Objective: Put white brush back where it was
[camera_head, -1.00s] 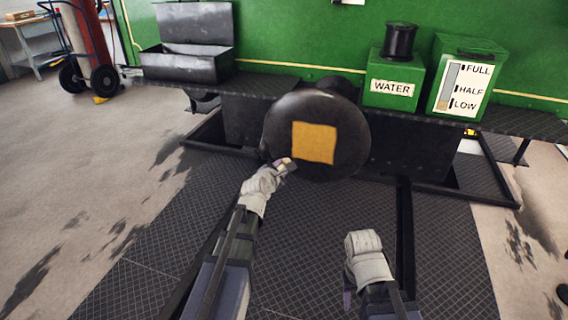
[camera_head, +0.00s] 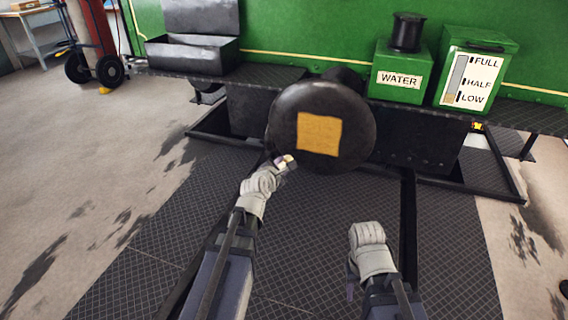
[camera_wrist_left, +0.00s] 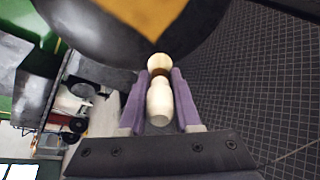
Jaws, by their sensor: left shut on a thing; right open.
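My left gripper (camera_head: 284,163) is shut on a small cream thing just in front of the lower left of the round black buffer (camera_head: 285,110). In the left wrist view the purple fingers (camera_wrist_left: 159,78) hold a cream turned handle (camera_wrist_left: 159,103) with a rounded knob at its far end, which fits the white brush; no bristles show. The black buffer face (camera_wrist_left: 105,38) rises just beyond the knob; I cannot tell whether they touch. My right gripper (camera_head: 350,284) is open, low in front of the buffer, its fingers mostly hidden by the white glove-like hand cover.
A yellow-orange square (camera_head: 319,134) is on the buffer face. On the black ledge stand an open black metal box (camera_head: 192,55) at left, a green WATER box (camera_head: 399,79) and a green level-gauge box (camera_head: 473,70) at right. Dark patterned floor plates lie below.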

